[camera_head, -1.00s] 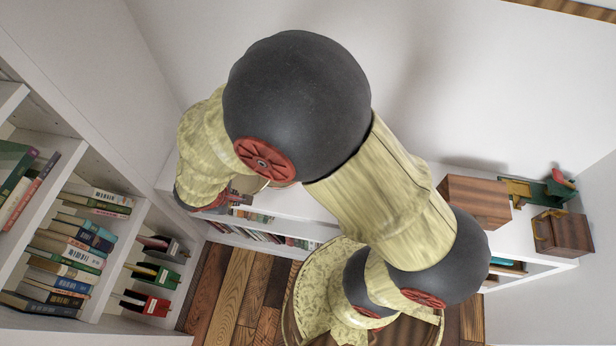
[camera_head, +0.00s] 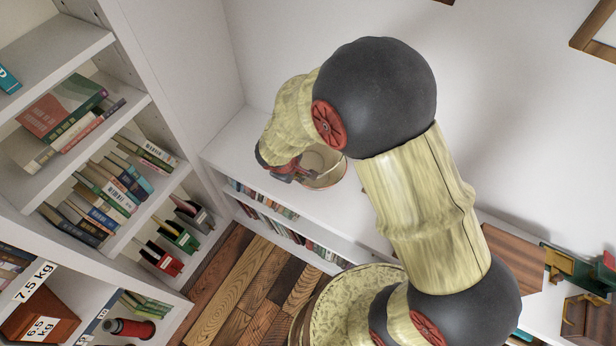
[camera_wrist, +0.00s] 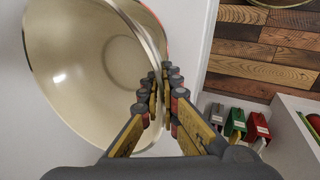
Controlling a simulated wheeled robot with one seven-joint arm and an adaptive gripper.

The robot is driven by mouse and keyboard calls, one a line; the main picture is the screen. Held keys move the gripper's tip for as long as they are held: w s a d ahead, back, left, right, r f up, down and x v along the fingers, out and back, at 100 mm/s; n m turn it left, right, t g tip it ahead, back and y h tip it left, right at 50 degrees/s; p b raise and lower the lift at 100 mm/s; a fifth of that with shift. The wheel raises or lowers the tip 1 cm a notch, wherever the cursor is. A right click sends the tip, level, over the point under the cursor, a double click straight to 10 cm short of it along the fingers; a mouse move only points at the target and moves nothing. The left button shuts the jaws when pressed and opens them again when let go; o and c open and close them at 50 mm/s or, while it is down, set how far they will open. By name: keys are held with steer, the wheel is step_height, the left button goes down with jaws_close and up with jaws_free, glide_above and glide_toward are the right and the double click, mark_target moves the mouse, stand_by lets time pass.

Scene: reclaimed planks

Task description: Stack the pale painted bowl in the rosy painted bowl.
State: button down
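A bowl with a cream inside, which looks like the pale painted bowl (camera_wrist: 85,75), fills the left of the wrist view, tilted toward the camera. My gripper (camera_wrist: 160,95) has its fingers close together on either side of this bowl's rim, one inside and one outside. A thin red-orange curve, likely the rosy painted bowl (camera_wrist: 157,28), shows just beyond the rim; most of it is hidden. In the head view the cream bowl (camera_head: 318,160) shows beside my gripper (camera_head: 291,171), above the white shelf top, with a reddish edge below. Whether the bowls touch cannot be told.
The white shelf top (camera_head: 240,140) holds books below it. A tall bookcase (camera_head: 115,55) stands at the left. Wooden boxes (camera_head: 510,255) and small coloured items stand at the right. Plank floor (camera_head: 245,290) lies below.

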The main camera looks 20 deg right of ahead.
mark_target(310, 155)
steer(key=w+d+f, duration=0.1)
steer(key=f, duration=0.1)
steer(key=w+d+f+b, duration=0.1)
steer(key=w+d+f, duration=0.1)
steer(key=f, duration=0.1)
steer(key=shift+w+d+f, duration=0.3)
steer(key=shift+d+f, duration=0.05)
steer(key=shift+d, duration=0.05)
steer(key=shift+w+d+f+b, duration=0.15)
steer(key=shift+f+b, duration=0.6)
steer(key=shift+f, duration=0.95)
steer(key=shift+f+b, duration=0.35)
steer(key=shift+b, duration=0.05)
steer(key=shift+f+b, duration=0.3)
steer(key=shift+b, duration=0.1)
steer(key=c, duration=2.3)
jaws_free()
steer(key=shift+r, duration=0.15)
